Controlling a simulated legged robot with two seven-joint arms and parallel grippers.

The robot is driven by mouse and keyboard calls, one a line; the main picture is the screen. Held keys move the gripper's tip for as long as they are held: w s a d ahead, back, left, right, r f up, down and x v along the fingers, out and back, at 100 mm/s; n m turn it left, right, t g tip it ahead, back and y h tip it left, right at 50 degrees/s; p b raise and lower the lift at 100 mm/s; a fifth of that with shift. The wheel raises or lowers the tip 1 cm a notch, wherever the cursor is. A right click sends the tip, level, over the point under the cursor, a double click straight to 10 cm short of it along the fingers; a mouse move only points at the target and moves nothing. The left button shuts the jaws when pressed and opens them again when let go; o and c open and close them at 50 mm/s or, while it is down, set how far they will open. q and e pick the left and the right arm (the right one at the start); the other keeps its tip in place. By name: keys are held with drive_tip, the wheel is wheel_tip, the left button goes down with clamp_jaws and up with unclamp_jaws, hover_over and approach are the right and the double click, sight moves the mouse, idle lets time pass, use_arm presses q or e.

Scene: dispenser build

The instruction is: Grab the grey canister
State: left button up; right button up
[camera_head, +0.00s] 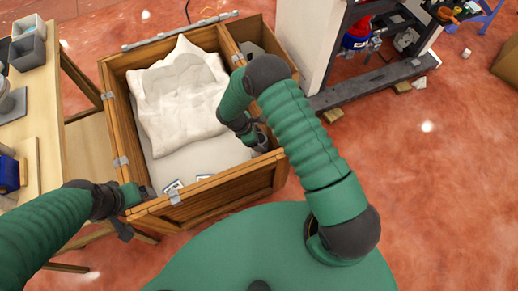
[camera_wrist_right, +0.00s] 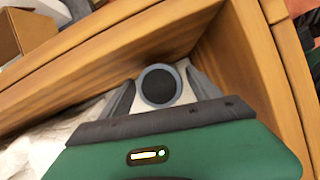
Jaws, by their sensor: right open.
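The grey canister (camera_wrist_right: 160,86) shows in the right wrist view as a round dark top with a blue-grey rim. It stands inside the wooden crate near a corner of its walls. My right gripper (camera_wrist_right: 160,80) is open, with one finger on each side of the canister; I cannot tell whether they touch it. In the head view my right gripper (camera_head: 262,140) reaches down inside the crate's right side, and the arm hides much of that area. My left gripper (camera_head: 140,195) is at the crate's front left corner; its jaws are unclear.
The wooden crate (camera_head: 225,190) holds a crumpled white cloth (camera_head: 180,88) and small cards (camera_head: 174,187) near its front wall. A side compartment (camera_head: 250,45) lies at its right. A wooden table (camera_head: 48,115) with grey bins (camera_head: 27,50) stands left. A dark metal frame (camera_head: 375,85) stands right.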

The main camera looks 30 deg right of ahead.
drive_tip(key=b+x, duration=0.1)
drive_tip(key=x, duration=0.3)
drive_tip(key=shift+w+a, duration=0.15)
drive_tip(key=shift+a, duration=0.05)
drive_tip(key=shift+r, duration=0.15)
drive_tip(key=shift+c, duration=0.4)
clamp_jaws()
